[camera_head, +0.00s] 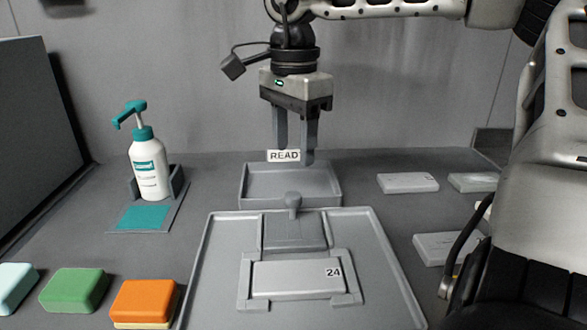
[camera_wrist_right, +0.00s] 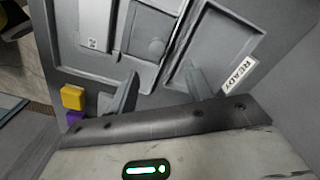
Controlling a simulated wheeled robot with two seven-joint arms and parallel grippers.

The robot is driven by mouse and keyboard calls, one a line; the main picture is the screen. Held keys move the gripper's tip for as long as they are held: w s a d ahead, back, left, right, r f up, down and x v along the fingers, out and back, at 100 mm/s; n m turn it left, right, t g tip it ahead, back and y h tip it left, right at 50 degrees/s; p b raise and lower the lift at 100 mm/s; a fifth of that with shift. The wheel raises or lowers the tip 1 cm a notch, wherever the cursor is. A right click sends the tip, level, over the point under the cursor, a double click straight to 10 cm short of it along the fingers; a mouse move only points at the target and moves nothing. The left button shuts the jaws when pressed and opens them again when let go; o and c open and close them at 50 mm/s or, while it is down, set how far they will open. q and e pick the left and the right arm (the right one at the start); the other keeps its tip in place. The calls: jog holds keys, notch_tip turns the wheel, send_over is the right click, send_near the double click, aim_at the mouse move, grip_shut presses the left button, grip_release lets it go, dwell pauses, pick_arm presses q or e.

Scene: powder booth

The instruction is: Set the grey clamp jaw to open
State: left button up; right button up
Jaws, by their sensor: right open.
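The grey clamp jaw (camera_head: 295,232) is a flat plate with a round-topped knob (camera_head: 293,203) at its far end. It lies on the grey tray (camera_head: 213,265), just behind a grey block labelled 24 (camera_head: 295,279) set in a low frame. I cannot tell whether the jaw touches the block. My right gripper (camera_head: 296,155) points down, open and empty, above the READY tray behind the knob. In the right wrist view the clamp jaw (camera_wrist_right: 143,30) and knob show beyond the open fingers (camera_wrist_right: 160,90). My left gripper is out of view.
The READY tray (camera_head: 290,185) is empty. A pump bottle (camera_head: 150,170) stands at left in a holder behind a teal pad. Green (camera_head: 74,290) and orange (camera_head: 143,300) blocks lie front left. Pale flat blocks (camera_head: 407,183) lie at right, near my arm.

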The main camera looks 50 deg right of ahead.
notch_tip(320, 180, up, 8)
jog(key=shift+f+p, duration=0.15)
jog(key=shift+p, duration=0.25)
dwell(0.4)
